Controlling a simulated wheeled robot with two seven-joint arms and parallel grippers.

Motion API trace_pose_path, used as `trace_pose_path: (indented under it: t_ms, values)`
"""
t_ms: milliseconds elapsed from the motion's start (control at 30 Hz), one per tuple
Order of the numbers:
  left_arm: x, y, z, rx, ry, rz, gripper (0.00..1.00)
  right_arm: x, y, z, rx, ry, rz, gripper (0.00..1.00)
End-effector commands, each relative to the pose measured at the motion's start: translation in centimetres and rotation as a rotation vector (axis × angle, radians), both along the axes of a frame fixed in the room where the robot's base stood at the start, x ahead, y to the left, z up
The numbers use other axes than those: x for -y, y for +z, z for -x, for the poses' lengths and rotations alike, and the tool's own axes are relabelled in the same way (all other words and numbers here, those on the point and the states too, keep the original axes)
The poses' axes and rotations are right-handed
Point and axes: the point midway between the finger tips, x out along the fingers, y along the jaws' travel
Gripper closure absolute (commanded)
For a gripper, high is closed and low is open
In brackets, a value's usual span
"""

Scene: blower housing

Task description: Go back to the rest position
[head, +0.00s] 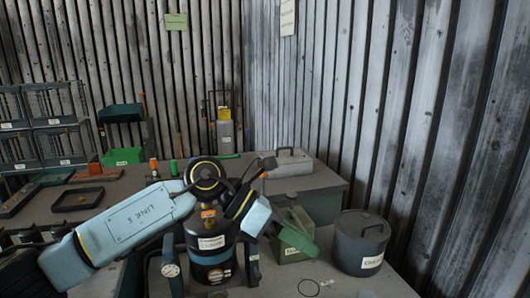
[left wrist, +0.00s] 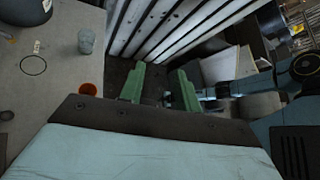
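My left arm comes in from the left in the head view, and its gripper (head: 300,243) points down and right with green fingers. In the left wrist view the two fingers of the left gripper (left wrist: 160,83) stand apart with nothing between them. In the head view the gripper is in front of a green can with a handle (head: 289,213), partly hiding it; I cannot tell whether they touch. I do not see my right gripper clearly in either view.
A grey lidded pot (head: 361,243) stands at the right of the bench (head: 385,285). A grey lidded box (head: 290,163) is farther back. Wire bins (head: 45,120), trays and a green bin (head: 122,156) are at the left. Corrugated walls close the back and right.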

Motion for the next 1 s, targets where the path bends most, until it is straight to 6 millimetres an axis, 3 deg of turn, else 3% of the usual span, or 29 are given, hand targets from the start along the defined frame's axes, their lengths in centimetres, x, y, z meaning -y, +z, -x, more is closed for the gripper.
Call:
trace_pose_path:
  t_ms: [33, 100, 200, 333, 467, 567, 700, 767, 900, 933, 1000]
  values:
    - [1.8, 0.6, 1.4, -0.081, 0.029, 0.147, 0.67, 0.0, 0.0, 0.9, -0.014, 0.0, 0.001, 1.0]
    - [3.3, 2.3, 2.3, -0.197, 0.095, 0.347, 0.67, 0.1, -0.1, 1.6, -0.024, 0.0, 0.001, 1.0]
    - [3.7, 4.8, 2.4, -0.382, 0.219, 0.613, 0.67, 0.1, -0.1, 1.8, -0.028, 0.0, 0.002, 1.0]
    - [1.4, 6.8, 0.9, -0.65, 0.428, 0.921, 0.67, 0.0, -0.1, 1.7, -0.027, 0.0, 0.002, 1.0]
    - [-3.1, 6.0, -1.6, -0.939, 0.681, 1.181, 0.67, 0.0, -0.1, 1.4, -0.022, -0.001, 0.001, 1.0]
    - [-7.6, 3.1, -3.2, -1.165, 0.907, 1.344, 0.67, -0.1, -0.1, 1.0, -0.017, -0.001, 0.0, 1.0]
    - [-13.9, -3.7, -3.4, -1.482, 1.263, 1.508, 0.67, -0.2, -0.1, 0.9, -0.015, -0.001, -0.001, 1.0]
    - [-16.5, -7.3, -2.4, -1.612, 1.431, 1.555, 0.67, -0.2, -0.1, 0.9, -0.015, -0.002, -0.002, 1.0]
    - [-21.5, -15.6, 2.2, -1.885, 1.836, 1.594, 0.67, -0.2, -0.1, 0.9, -0.014, -0.001, -0.002, 1.0]
    - [-22.3, -17.2, 3.5, 1.915, -1.902, -1.576, 0.67, -0.2, -0.1, 0.9, -0.014, -0.001, -0.002, 1.0]
    - [-23.9, -20.3, 6.7, 1.812, -1.878, -1.398, 0.67, -0.2, -0.1, 0.9, -0.014, -0.001, -0.002, 1.0]
